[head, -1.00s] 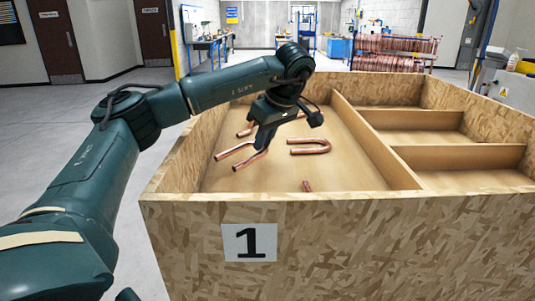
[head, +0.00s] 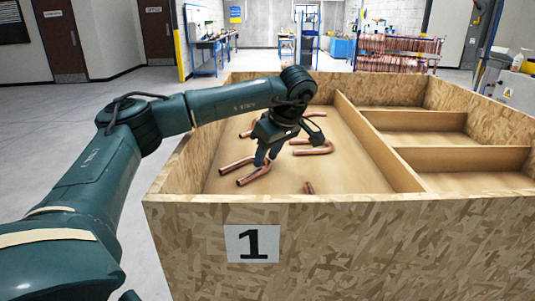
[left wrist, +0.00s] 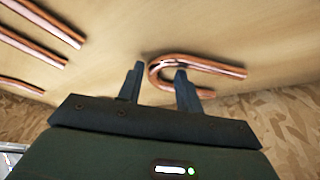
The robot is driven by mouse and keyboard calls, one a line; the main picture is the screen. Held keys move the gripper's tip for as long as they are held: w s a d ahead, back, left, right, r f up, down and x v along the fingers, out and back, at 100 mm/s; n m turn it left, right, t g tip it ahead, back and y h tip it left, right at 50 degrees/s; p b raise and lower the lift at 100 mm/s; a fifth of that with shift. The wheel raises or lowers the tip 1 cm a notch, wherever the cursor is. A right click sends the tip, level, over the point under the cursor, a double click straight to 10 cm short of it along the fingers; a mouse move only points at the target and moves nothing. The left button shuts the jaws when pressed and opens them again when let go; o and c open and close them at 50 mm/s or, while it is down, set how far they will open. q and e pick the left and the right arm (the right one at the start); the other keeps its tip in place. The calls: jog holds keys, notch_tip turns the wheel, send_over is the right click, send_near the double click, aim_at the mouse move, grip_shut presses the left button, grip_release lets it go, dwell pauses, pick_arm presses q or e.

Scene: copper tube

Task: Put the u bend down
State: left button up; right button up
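A copper u bend (head: 238,172) lies on the floor of the crate's large left compartment, its open ends toward the lower left in the head view. My left gripper (head: 264,162) reaches down over its curved end. In the left wrist view my left gripper (left wrist: 160,75) has its fingers apart, one outside the curve of the u bend (left wrist: 205,66) and one inside it. A gap shows between the fingers and the tube, so the gripper is open around it. The head view partly hides the curve behind the gripper. My right gripper is not in view.
Another u bend (head: 318,150) lies to the right, and more copper tubes (head: 314,114) lie behind the gripper. A short tube end (head: 309,187) shows near the front wall. A wooden divider (head: 378,146) separates smaller compartments at right. The crate's front wall (head: 340,245) stands close.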

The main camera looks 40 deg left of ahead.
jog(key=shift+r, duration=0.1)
